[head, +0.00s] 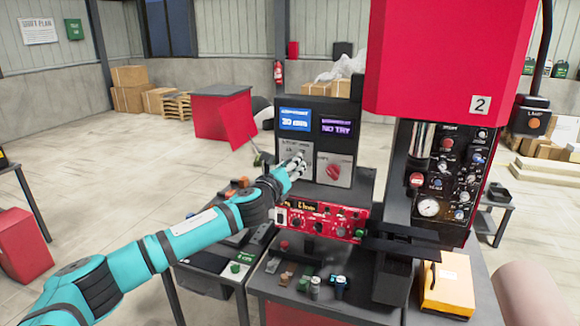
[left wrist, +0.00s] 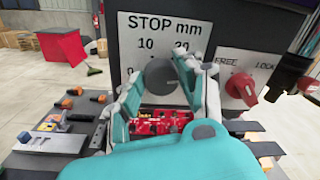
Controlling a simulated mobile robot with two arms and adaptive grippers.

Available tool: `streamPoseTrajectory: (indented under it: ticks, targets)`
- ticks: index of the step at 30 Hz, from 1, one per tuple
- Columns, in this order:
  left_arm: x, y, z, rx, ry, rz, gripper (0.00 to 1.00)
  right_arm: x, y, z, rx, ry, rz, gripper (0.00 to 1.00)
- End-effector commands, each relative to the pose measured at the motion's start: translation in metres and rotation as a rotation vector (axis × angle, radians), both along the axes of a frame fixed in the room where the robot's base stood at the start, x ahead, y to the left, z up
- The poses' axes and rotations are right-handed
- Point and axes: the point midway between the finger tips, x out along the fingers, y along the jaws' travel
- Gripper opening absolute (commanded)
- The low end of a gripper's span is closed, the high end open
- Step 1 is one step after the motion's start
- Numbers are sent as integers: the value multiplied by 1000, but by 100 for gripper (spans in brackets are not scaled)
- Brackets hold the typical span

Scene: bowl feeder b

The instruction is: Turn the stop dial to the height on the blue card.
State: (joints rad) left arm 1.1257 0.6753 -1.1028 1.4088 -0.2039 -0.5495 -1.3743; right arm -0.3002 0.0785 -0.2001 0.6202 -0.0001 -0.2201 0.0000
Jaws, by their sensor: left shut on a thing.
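The blue card (head: 294,119) is at the top left of the dark control box; its number is small and looks like 20 or 30 mm. The stop dial (left wrist: 161,76) is a dark grey round knob on a light plate (left wrist: 140,22) marked STOP mm, with 10 and 20 above and 0 at lower left. My left gripper (head: 296,166) is at this plate, its fingers on both sides of the dial and shut on it. The dial's pointer is not readable. In the head view the hand hides the dial. My right gripper is not in view.
Right of the dial is a red FREE/LOCK knob (head: 333,172), under a purple NO TRY display (head: 336,127). A red control panel (head: 325,221) lies below. The red press (head: 448,60) stands close on the right, with a yellow box (head: 447,287) in front.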

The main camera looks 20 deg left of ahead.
Motion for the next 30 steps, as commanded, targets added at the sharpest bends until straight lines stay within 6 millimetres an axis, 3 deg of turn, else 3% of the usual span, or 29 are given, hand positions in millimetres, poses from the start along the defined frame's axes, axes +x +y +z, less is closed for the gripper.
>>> streamPoseTrajectory:
  ticks: [10, 26, 27, 30]
  targets:
    - [-1, -1, -5, 131, 4, -2, 4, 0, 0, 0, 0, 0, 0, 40]
    - [-1, -2, -5, 152, 3, -2, 4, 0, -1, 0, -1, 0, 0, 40]
    - [-1, -2, -5, 152, 3, -2, 41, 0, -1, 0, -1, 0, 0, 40]
    - [0, -1, -4, 151, 1, -2, 55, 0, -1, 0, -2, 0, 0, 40]
